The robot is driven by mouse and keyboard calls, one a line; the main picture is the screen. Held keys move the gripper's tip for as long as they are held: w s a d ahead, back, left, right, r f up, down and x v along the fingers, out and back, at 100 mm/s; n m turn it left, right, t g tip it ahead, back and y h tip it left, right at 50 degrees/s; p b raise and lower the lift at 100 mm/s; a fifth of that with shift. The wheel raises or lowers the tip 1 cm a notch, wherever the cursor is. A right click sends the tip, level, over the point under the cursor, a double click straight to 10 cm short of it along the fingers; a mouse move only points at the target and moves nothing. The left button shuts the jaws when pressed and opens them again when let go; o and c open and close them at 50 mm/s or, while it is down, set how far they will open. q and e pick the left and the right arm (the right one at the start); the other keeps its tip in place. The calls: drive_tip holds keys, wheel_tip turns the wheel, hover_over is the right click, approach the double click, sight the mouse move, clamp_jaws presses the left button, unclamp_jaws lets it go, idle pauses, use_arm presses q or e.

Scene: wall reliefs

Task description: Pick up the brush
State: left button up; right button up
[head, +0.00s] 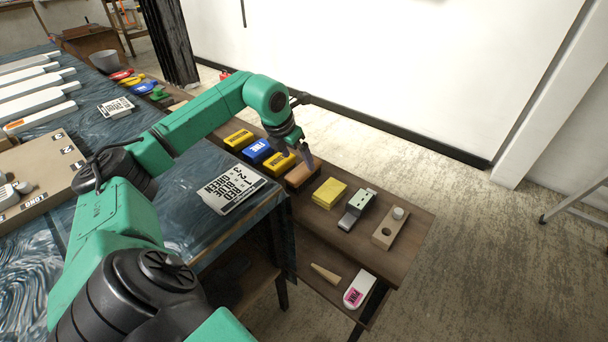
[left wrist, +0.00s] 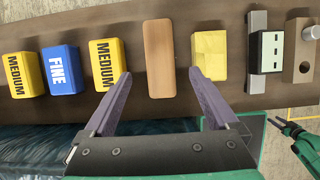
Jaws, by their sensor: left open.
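A brown wooden block with a smooth top, which looks like the brush (head: 299,177), lies on the narrow brown shelf (head: 405,262); no bristles show. In the left wrist view the brush (left wrist: 158,50) stands lengthwise up the picture, near the middle. My left gripper (head: 305,156) is above it. In the left wrist view the gripper (left wrist: 160,73) is open and empty, with its two purple fingers apart on either side of the brush's near end.
A yellow MEDIUM block (left wrist: 108,64) lies left of the brush and a yellow pad (left wrist: 209,54) lies right of it, both close by. A blue FINE block (left wrist: 60,70) is farther left. A grey tool (head: 357,208) and a wooden block with a knob (head: 389,229) are farther right.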

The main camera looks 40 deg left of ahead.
sight(304, 168)
use_arm(q)
drive_tip(key=x, duration=0.7)
drive_tip(key=shift+w+r, duration=0.1)
drive_tip(key=shift+w, duration=0.2)
drive_tip(key=shift+s, duration=0.1)
drive_tip(key=shift+f, duration=0.2)
drive_tip(key=shift+c, duration=0.3)
clamp_jaws()
